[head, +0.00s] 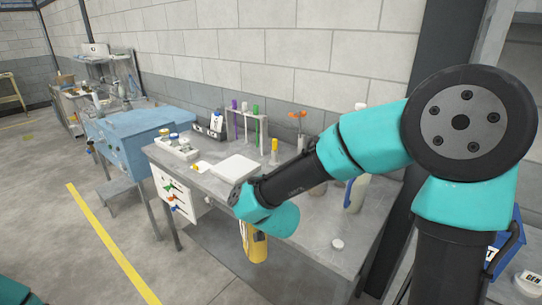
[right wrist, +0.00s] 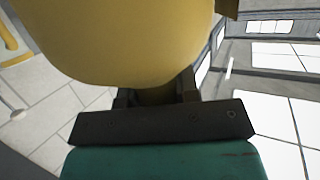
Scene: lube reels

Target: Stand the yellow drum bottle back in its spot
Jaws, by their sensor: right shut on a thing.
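The yellow drum bottle (head: 255,245) hangs at my right wrist in the head view, in front of the grey table's front edge and clear of the tabletop. Its upper part is hidden behind my teal wrist. In the right wrist view the yellow bottle (right wrist: 120,40) fills the top, close to the camera. My right gripper (right wrist: 158,95) is shut on it; the fingertips are mostly hidden by the bottle. My left gripper is out of view; only a bit of teal of my left arm shows at the bottom left corner of the head view.
The grey table (head: 310,255) holds a white square board (head: 233,169), a rack with purple and green tubes (head: 248,125), a yellow-topped bottle (head: 274,152) and a pale bottle (head: 356,194). A small white cap (head: 337,244) lies at the front right, with bare tabletop around it.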

